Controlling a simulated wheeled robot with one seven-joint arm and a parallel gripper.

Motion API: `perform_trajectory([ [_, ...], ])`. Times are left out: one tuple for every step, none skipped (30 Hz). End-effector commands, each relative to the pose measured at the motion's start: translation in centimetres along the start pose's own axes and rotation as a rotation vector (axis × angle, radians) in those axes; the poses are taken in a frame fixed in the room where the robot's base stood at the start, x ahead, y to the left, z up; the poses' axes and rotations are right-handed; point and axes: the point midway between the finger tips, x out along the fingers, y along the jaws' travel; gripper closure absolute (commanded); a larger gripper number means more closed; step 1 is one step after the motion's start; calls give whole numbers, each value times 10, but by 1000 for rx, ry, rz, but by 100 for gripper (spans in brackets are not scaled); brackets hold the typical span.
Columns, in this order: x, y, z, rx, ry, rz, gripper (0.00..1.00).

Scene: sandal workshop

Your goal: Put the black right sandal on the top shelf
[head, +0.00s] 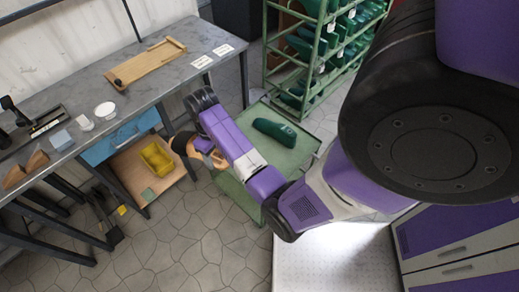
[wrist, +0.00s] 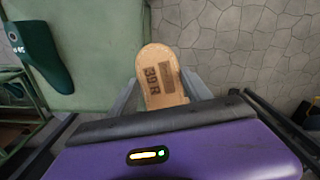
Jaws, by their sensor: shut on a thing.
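My gripper (wrist: 161,94) is shut on a sandal (wrist: 160,70) with a tan cork sole marked "39 R". In the wrist view its fingers press on both sides of the sole and one rounded end points away from me. Most of the sandal and the fingers are hidden there. A green rack (head: 267,45) with several tiers stands at the top; its topmost tier is out of frame.
A dark green shoe last (head: 275,132) lies on the cart. More lasts fill the rack. A grey workbench (head: 75,85) runs along the left, with a wooden board (head: 146,64), a blue drawer (head: 118,138) and a yellow bin (head: 157,158) below. Stone floor is open in front.

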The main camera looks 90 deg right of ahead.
Motion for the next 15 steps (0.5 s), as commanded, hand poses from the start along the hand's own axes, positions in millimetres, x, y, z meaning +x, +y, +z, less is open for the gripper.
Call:
perform_trajectory([
  [4,21,6,35,5,1,100],
  [3,31,10,51,5,1,100],
  [2,45,15,72,5,2,100],
  [1,55,20,88,5,1,100],
  [0,65,25,104,6,2,100],
  [-1,78,33,123,5,2,100],
  [-1,86,38,139,5,2,100],
  [-2,95,44,153,5,2,100],
  [-3,105,51,169,4,2,100],
  [-4,112,56,182,4,1,100],
  [-5,118,60,192,4,2,100],
  [-6,125,66,204,4,2,100],
  [-6,130,71,214,4,2,100],
  [-7,134,74,221,4,2,100],
  [-8,139,78,229,4,2,100],
])
